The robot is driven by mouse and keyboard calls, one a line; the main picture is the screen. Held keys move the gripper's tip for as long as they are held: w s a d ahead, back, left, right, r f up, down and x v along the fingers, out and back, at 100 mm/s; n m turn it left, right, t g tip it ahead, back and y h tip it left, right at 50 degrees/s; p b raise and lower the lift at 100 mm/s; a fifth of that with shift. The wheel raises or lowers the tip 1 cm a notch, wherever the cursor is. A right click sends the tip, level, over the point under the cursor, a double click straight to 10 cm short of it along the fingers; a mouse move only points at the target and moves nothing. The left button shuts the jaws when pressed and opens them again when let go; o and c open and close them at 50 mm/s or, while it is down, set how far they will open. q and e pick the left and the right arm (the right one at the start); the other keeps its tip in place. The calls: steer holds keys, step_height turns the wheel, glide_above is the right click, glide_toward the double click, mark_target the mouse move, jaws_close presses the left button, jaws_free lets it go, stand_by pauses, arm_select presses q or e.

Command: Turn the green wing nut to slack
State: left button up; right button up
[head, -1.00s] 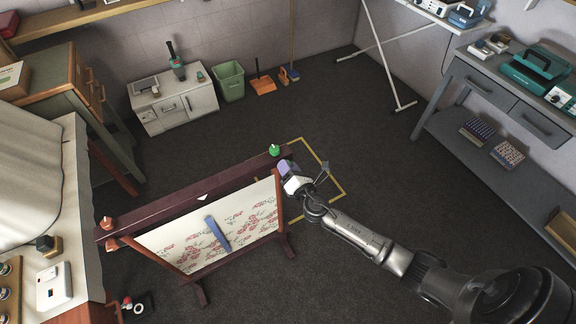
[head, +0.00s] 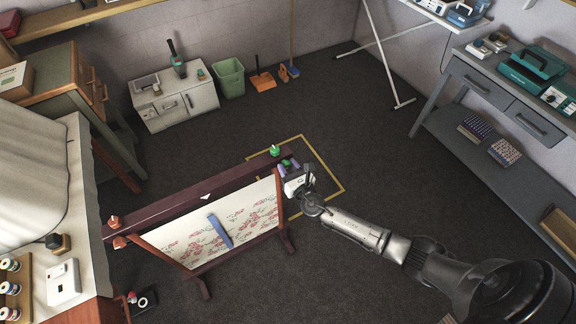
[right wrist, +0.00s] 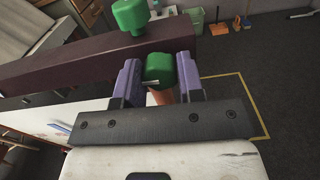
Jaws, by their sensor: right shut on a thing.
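The green wing nut (right wrist: 159,69) sits at the right end of the frame's dark beam, on the side facing me. In the right wrist view it is between the two purple fingers of my right gripper (right wrist: 158,82), which is shut on it. In the head view my right gripper (head: 288,167) is at the beam's right end, and a bit of the green nut (head: 286,162) shows between its fingers. A second green knob (head: 275,150) stands on top of the beam, just beyond the fingers. My left gripper is not in view.
The quilting frame's dark beam (head: 165,205) carries floral cloth (head: 240,227) with a blue strip (head: 220,231). Orange knobs (head: 113,221) are at its left end. A sewing table (head: 62,283) stands left, a grey workbench (head: 500,100) right.

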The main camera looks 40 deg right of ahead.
steer(key=shift+n, duration=0.4)
steer(key=o, duration=0.9)
steer(key=shift+s, duration=0.1)
steer(key=s+a, duration=0.1)
steer(key=s, duration=0.8)
steer(key=s+a+b, duration=0.1)
steer(key=s, duration=0.3)
steer(key=shift+s+a, duration=0.15)
steer(key=shift+a, duration=0.2)
steer(key=shift+m, duration=0.3)
